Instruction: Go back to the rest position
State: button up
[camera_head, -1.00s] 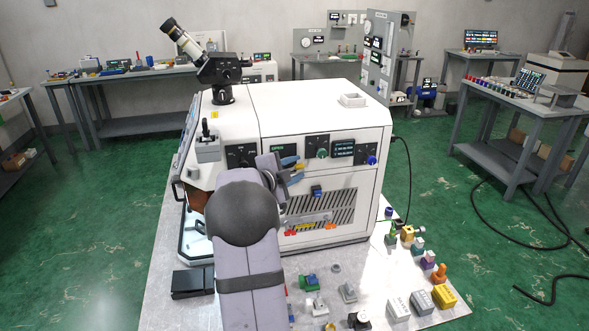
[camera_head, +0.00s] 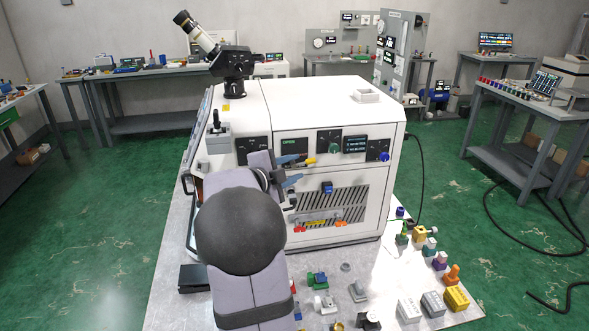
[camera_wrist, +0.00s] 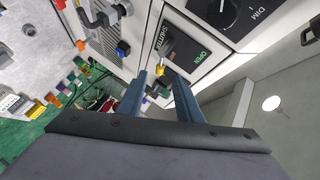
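My gripper (camera_head: 297,170) is in front of the white machine's (camera_head: 330,110) upper front panel. In the wrist view its two blue fingers (camera_wrist: 160,92) stand apart with a gap and nothing between them. A small switch lever with a yellow tip (camera_head: 308,161) sits just beyond the fingertips, and it also shows in the wrist view (camera_wrist: 160,85). The panel beside it reads "SHUTTER" and a green "OPEN" (camera_wrist: 201,54). My forearm hides the machine's lower left front.
A black dial marked "DIM" (camera_wrist: 222,12) is near the right finger's side of the panel. A joystick box (camera_head: 219,140) and a microscope-like eyepiece (camera_head: 230,62) stand on the machine's left. Several small coloured parts and blocks (camera_head: 433,305) lie on the light table at front right.

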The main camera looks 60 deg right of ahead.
jog(key=w+a+r+n+t+p, duration=0.55)
jog(key=w+a+r+n, duration=0.45)
jog(key=a+r+n, duration=0.3)
jog(key=w+a+f+n+t+y+b, duration=0.1)
jog(key=w+a+f+n+t+y, duration=0.15)
jog(key=a, duration=0.45)
jog(key=w+a+f+n+t+y, duration=0.2)
jog(key=w+a+n+y, duration=0.15)
jog(key=a, duration=0.25)
jog(key=w+a+f+n+t+y+b, duration=0.1)
jog(key=w+a+f+n+t+y, duration=0.1)
jog(key=a+n, duration=0.35)
jog(key=s+a+f+n+g+y+b, duration=0.15)
jog(key=s+a+f+y, duration=0.25)
jog(key=a+f, duration=0.4)
jog(key=s+a+f+n+g+y, duration=0.2)
jog(key=s+a+f+g+y, duration=0.1)
jog(key=a+f, duration=0.45)
jog(key=s+a+f+n+g+b, duration=0.1)
jog(key=s+f+g, duration=0.3)
jog(key=s, duration=0.6)
jog(key=s+a+f+n+g+b, duration=0.1)
jog(key=s+f+g, duration=0.3)
jog(key=s+f, duration=0.5)
jog(key=shift+s+n, duration=0.4)
jog(key=shift+s, duration=0.65)
